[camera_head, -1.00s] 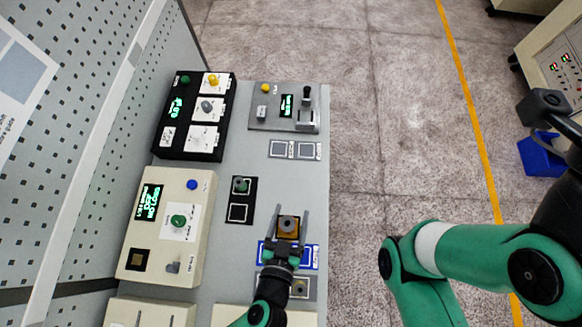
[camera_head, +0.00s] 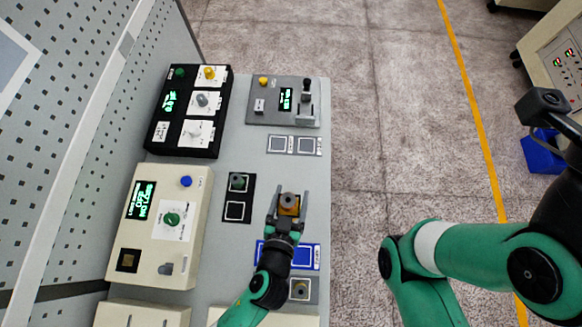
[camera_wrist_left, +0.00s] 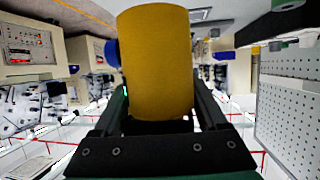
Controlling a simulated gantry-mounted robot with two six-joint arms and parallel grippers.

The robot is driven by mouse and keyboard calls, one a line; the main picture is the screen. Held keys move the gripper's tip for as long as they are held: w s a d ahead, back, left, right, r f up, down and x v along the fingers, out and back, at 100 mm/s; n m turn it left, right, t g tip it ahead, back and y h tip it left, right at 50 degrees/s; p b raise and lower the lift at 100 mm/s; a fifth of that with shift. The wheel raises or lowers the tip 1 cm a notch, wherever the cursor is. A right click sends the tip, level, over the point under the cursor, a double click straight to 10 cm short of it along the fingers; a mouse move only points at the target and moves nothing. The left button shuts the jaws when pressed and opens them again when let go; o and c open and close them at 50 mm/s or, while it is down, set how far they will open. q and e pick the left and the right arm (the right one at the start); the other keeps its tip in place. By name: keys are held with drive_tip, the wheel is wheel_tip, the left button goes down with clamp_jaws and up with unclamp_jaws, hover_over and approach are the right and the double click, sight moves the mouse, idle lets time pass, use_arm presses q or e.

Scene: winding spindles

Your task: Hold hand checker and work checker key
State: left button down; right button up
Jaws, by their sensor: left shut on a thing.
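My left gripper (camera_head: 287,206) is shut on a yellow-brown cylinder (camera_head: 288,203) with a dark top, over the right part of the bench. The cylinder also fills the upper middle of the left wrist view (camera_wrist_left: 155,65), between my fingers. A beige box (camera_head: 191,216) with a green knob (camera_head: 172,219), a blue button (camera_head: 186,181) and a lit green display stands to the left. A grey unit (camera_head: 262,112) with a small display and a black-topped lever (camera_head: 306,95) stands at the far end. Which of these is the checker I cannot tell.
A black box (camera_head: 181,139) with several knobs stands at the far left. A black plate (camera_head: 237,196) holds a dark green piece (camera_head: 238,182). A blue-framed pad (camera_head: 305,255) and a grey pad (camera_head: 303,291) lie near my left gripper. A perforated wall bounds the left.

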use_arm(q)
drive_tip(key=w+f+b, duration=0.3)
drive_tip(key=w, duration=0.1)
drive_tip(key=w+f+b, duration=0.4)
drive_tip(key=shift+a, duration=0.1)
drive_tip(key=shift+w+f, duration=0.2)
drive_tip(key=shift+w, duration=0.25)
use_arm(e)
wheel_tip(320, 180, down, 8)
use_arm(q)
drive_tip(key=shift+f+b, duration=0.65)
drive_tip(key=shift+b, duration=0.2)
use_arm(e)
drive_tip(key=shift+f, duration=0.6)
clamp_jaws()
idle(1.3)
